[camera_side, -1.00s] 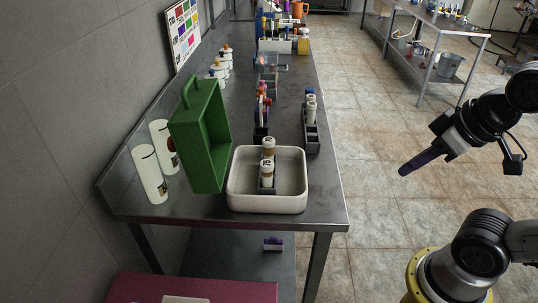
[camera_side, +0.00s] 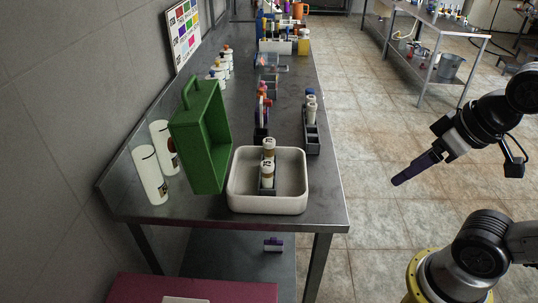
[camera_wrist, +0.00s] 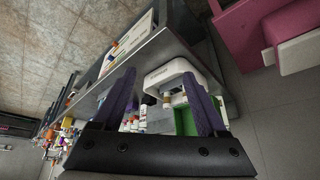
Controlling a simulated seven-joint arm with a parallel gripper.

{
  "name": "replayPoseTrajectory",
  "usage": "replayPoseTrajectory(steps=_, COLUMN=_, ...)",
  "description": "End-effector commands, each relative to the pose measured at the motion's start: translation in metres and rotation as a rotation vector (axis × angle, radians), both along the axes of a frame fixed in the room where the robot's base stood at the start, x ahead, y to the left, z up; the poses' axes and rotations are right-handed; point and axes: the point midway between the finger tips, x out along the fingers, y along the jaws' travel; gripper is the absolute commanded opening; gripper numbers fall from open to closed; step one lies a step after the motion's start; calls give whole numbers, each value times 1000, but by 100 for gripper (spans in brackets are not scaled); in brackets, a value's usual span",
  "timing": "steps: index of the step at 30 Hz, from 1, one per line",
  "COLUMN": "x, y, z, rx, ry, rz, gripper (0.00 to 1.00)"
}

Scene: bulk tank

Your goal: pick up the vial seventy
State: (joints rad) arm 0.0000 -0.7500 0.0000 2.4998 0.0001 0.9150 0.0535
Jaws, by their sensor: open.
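Two white vials with brown-banded tops stand in a small grey rack (camera_side: 267,183) inside a white tray (camera_side: 240,201). The rear vial (camera_side: 268,149) and the front vial (camera_side: 266,172) carry dark numbers that I cannot read surely, so I cannot tell which is seventy. More white vials (camera_side: 311,106) stand in a dark rack (camera_side: 312,138) behind the tray. My gripper (camera_side: 396,182) is right of the table, over the floor, apart from every vial. In the wrist view my gripper (camera_wrist: 160,76) is open and empty, with the white tray (camera_wrist: 178,67) beyond its fingers.
A green open box (camera_side: 207,130) with a handle stands upright left of the tray. White bottles (camera_side: 149,177) stand by the wall. Several racks and bottles line the table's far part.

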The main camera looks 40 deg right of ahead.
Motion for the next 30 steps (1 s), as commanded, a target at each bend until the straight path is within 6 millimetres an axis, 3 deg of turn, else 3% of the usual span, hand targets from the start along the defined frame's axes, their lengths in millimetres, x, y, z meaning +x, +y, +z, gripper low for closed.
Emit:
replayPoseTrajectory(steps=4, x=7, y=0, z=30, rx=69, ry=-8, rz=-132, gripper=75)
replayPoseTrajectory(steps=8, x=32, y=1, z=65, rx=128, ry=12, rz=-248, gripper=75)
replayPoseTrajectory(steps=13, x=81, y=4, z=104, rx=192, ry=71, rz=-392, gripper=75)
replayPoseTrajectory(steps=18, x=144, y=9, z=126, rx=235, ry=146, rz=-529, gripper=75)
replayPoseTrajectory(steps=25, x=232, y=20, z=119, rx=254, ry=248, rz=-665, gripper=75)
replayPoseTrajectory(steps=30, x=292, y=30, z=86, rx=238, ry=326, rz=-719, gripper=75)
